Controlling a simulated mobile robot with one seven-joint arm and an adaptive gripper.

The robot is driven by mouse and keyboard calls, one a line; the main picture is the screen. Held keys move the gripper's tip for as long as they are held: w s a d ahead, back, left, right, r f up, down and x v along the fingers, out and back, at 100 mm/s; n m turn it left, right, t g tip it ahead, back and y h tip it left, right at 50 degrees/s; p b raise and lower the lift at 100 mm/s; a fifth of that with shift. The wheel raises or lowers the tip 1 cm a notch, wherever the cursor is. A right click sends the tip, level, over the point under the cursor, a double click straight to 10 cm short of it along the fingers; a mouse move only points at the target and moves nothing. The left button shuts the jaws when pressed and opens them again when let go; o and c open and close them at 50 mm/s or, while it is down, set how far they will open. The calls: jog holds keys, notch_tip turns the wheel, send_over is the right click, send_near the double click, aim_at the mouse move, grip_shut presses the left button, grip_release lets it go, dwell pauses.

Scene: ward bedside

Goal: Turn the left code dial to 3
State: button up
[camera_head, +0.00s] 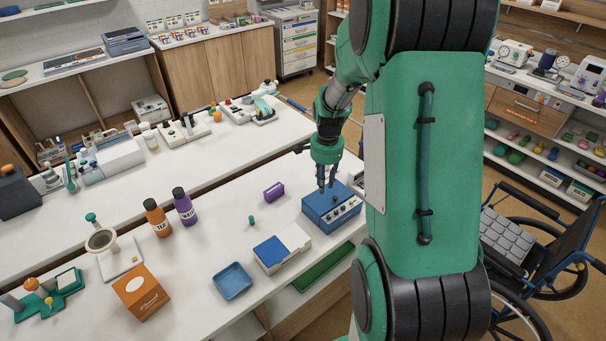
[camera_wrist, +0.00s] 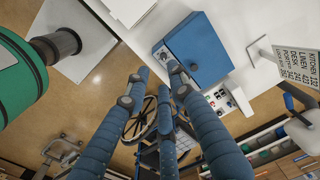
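A blue box (camera_head: 325,204) with a row of small knobs on its front sits near the right edge of the white bench. The leftmost knob (camera_head: 330,218) is too small for its setting to be read. My gripper (camera_head: 327,188) points down just above the box top, near its back. The fingers look parted, with nothing between them. In the wrist view, the blue box (camera_wrist: 205,45) lies beyond the fingertips (camera_wrist: 155,73), and part of its pale panel (camera_wrist: 160,53) shows. My fingers hide the rest of the panel; no dial digits are readable.
A printed card with names and numbers (camera_wrist: 296,65) stands nearby. A wheelchair (camera_head: 535,245) is on the floor at right.

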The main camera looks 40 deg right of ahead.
jog(key=a+r+n, duration=0.4)
jog(key=n, duration=1)
jog(key=a+r+n+t+p, duration=0.1)
jog(key=a+r+n, duration=0.4)
jog(key=n, duration=0.9)
jog(key=shift+s+a+r+n+h, duration=0.2)
jog(key=shift+s+n+h, duration=0.05)
jog(key=shift+n+h, duration=0.05)
dwell(0.3)
dwell(0.5)
